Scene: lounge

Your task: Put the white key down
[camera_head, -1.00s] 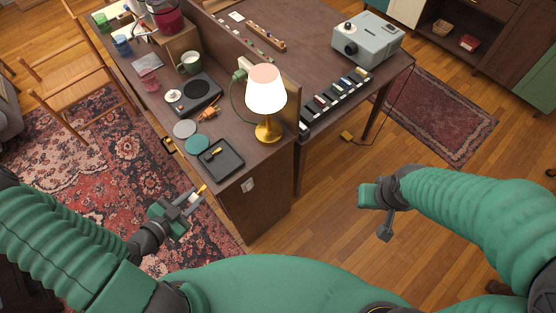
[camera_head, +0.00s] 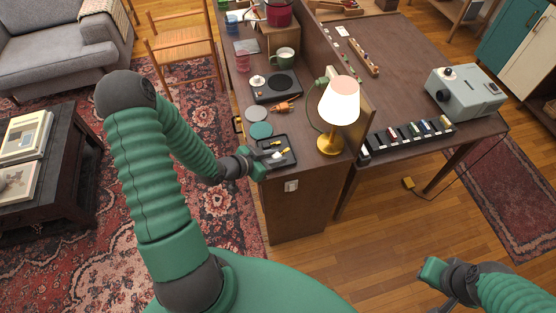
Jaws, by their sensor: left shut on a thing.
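The white key (camera_head: 276,155) is in my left gripper (camera_head: 272,158), its yellow end pointing right, away from the fingers. My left gripper is shut on it and reaches in from the left over the black tray (camera_head: 291,162) on the near end of the narrow dark counter. Another small yellow-ended item (camera_head: 276,144) lies in the tray just behind it. I cannot tell whether the white key touches the tray. My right gripper (camera_head: 437,285) is low at the right, over the floor, partly cut off and far from the tray; its opening is unclear.
A lit lamp (camera_head: 340,101) stands right of the tray. A teal disc (camera_head: 261,130), a grey disc (camera_head: 258,114) and an orange item (camera_head: 284,106) lie behind it. A hot plate (camera_head: 277,86) and green mug (camera_head: 284,56) are farther back. A low divider borders the counter's right side.

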